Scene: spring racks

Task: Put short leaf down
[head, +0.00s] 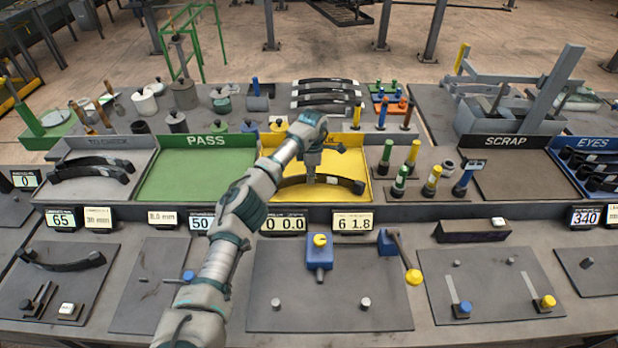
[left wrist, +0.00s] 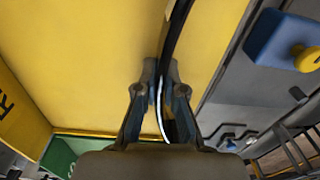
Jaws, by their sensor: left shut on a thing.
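My left gripper (head: 312,176) reaches down into the yellow tray (head: 330,194). It is shut on a dark, curved leaf (head: 345,183) that lies low in or just above the tray; I cannot tell whether it touches the floor. In the left wrist view the fingers (left wrist: 161,85) pinch the leaf (left wrist: 178,38) over the yellow tray floor (left wrist: 85,60). The fingers and arm hide part of the leaf and the tray's label. My right gripper is not in view.
The green PASS tray (head: 190,182) to the left is empty, as is the SCRAP tray (head: 520,180). The TO CHECK tray (head: 100,192) holds dark leaves. Several leaves (head: 325,93) lie behind the yellow tray. Colored posts (head: 400,180) stand to its right.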

